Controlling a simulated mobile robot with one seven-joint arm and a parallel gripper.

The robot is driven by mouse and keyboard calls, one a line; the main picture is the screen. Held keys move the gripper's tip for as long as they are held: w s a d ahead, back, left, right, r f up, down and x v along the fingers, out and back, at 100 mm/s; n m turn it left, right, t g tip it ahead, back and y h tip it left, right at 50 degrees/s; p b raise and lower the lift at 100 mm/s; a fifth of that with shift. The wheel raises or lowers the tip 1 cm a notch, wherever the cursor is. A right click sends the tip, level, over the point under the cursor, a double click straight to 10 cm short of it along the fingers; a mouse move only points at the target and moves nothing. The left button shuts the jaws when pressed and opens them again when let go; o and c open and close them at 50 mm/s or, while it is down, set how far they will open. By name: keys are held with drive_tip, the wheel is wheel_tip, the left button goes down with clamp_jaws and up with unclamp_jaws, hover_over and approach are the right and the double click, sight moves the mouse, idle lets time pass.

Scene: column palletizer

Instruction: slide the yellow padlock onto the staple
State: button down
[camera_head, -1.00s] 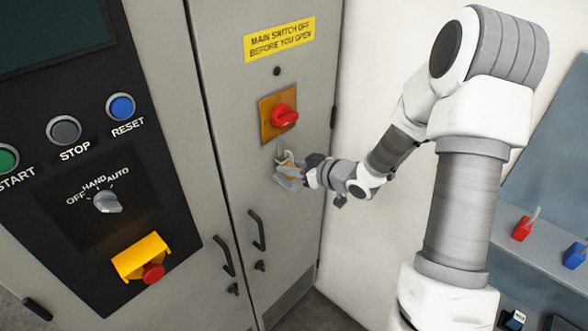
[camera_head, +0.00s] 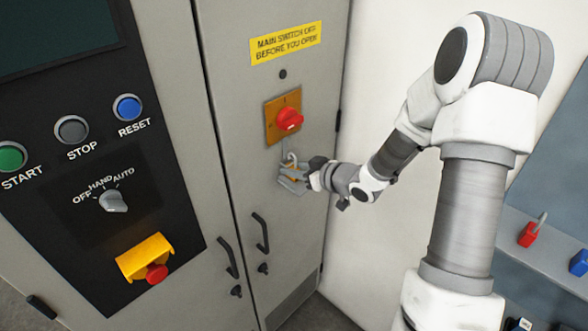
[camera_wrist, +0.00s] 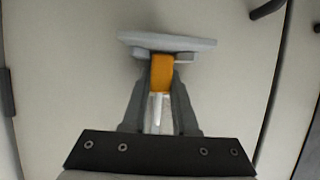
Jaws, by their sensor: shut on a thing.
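My gripper (camera_head: 293,178) is in front of the grey cabinet door, just below the main switch. It is shut on the yellow padlock (camera_wrist: 162,72), whose orange-yellow body shows between the fingers in the wrist view. In the head view the fingers hide most of the padlock, and its pale shackle (camera_head: 291,158) sticks up above them. The red switch knob (camera_head: 289,120) sits on an orange-yellow plate (camera_head: 270,124) a little above the shackle. A thin line runs down from the plate toward the shackle. I cannot make out the staple, or whether the shackle touches anything.
A control panel with buttons (camera_head: 72,129) and a yellow-shrouded stop button (camera_head: 145,258) is at the left. Door handles (camera_head: 260,232) stand out below my gripper. A red padlock (camera_head: 528,233) and a blue one (camera_head: 579,262) are on a grey ledge at the right.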

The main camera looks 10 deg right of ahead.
drive_tip(key=shift+a+f, duration=0.1)
drive_tip(key=shift+f, duration=0.05)
drive_tip(key=c, duration=0.6)
unclamp_jaws()
drive_tip(key=shift+a, duration=0.1)
